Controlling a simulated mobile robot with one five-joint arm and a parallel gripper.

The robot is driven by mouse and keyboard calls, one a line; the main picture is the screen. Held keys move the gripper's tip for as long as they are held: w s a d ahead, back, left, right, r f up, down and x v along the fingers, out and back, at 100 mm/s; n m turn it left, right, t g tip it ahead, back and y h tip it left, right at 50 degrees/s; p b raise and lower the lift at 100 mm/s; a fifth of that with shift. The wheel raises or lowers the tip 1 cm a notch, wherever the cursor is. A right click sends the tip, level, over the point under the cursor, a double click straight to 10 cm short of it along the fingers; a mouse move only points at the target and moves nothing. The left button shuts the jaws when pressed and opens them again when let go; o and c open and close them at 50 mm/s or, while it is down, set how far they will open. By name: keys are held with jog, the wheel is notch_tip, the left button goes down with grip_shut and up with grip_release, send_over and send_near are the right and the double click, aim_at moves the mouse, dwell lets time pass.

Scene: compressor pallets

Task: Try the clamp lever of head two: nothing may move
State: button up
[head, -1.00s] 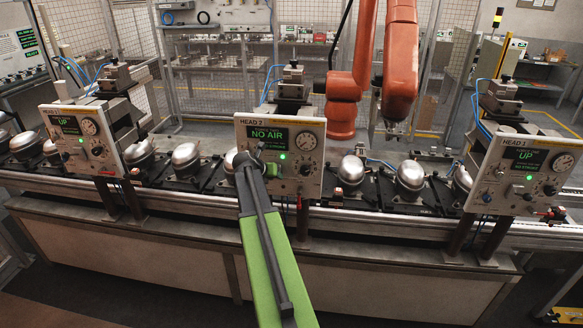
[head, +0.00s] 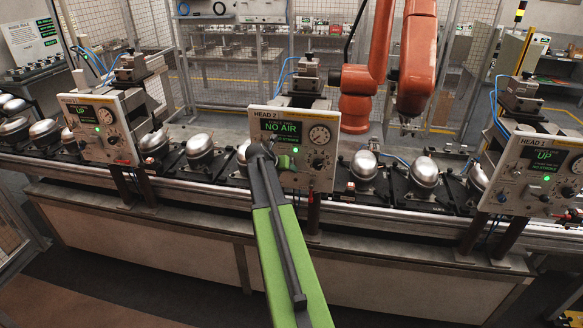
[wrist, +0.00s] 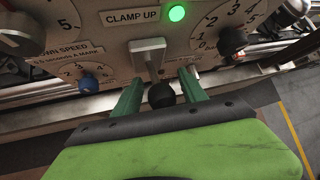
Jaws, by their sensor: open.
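The head two panel (head: 293,180) is a pale plate with a gauge and a green-on-black display reading NO AIR (head: 281,133). In the wrist view its clamp lever hangs under the CLAMP UP label, with a grey metal upper part (wrist: 148,56) and a black ball knob (wrist: 161,96). My gripper (wrist: 160,92) is open, its two green fingers pointing at the panel, one on each side of the knob. I cannot tell whether either finger touches it. A green lamp (wrist: 177,13) is lit beside the label. In the head view my gripper (head: 286,162) hides the lever.
In the wrist view a blue knob (wrist: 88,83) and a black dial (wrist: 20,36) sit left of the lever, and another black dial (wrist: 232,41) right. Domed compressors (head: 364,166) stand on the line below. The head one panel (head: 537,175) is at right. An orange robot arm (head: 415,60) stands behind.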

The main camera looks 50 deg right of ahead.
jog(key=p+v, duration=1.2)
jog(key=v, duration=0.5)
jog(key=shift+r, duration=0.2)
jog(key=shift+s+a, duration=0.1)
